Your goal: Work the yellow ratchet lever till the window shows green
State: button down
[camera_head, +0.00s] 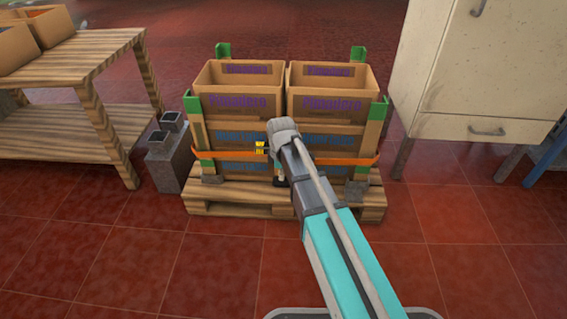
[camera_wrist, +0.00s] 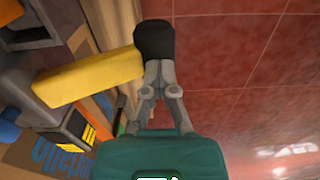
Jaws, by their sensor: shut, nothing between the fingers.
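The yellow ratchet lever (camera_wrist: 85,78) crosses the left half of the wrist view, its right end against or very close to my fingertips; contact is unclear. My gripper (camera_wrist: 155,42) is shut and empty, with dark fingertips together. The grey and dark ratchet body (camera_wrist: 66,128) lies below the lever, with a yellow and black striped patch (camera_wrist: 90,134). I cannot make out a green window. In the head view, a small yellow part (camera_head: 259,147) shows on the orange strap (camera_head: 232,155), left of my wrist. My arm hides part of the ratchet there.
The strap runs round stacked cartons (camera_head: 235,108) with green-topped corner pieces on a wooden pallet (camera_head: 235,196). A wooden table (camera_head: 105,125) and grey blocks (camera_head: 167,165) stand left. A cream cabinet (camera_head: 480,85) stands right. The red tiled floor in front is clear.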

jog(key=shift+s+r+p, duration=0.25)
jog(key=shift+r+p, duration=0.4)
jog(key=shift+r, duration=0.1)
jog(key=shift+s+r+p, duration=0.2)
jog(key=shift+r+p, duration=0.4)
jog(key=shift+r, duration=0.1)
jog(key=shift+r+p, duration=0.65)
jog(key=shift+f, duration=0.15)
jog(key=shift+w+f+b, duration=0.15)
jog(key=shift+f+b, duration=0.6)
jog(key=shift+b, duration=0.1)
jog(key=shift+w+f+b, duration=0.1)
jog(key=shift+f+b, duration=0.65)
jog(key=shift+b, duration=0.05)
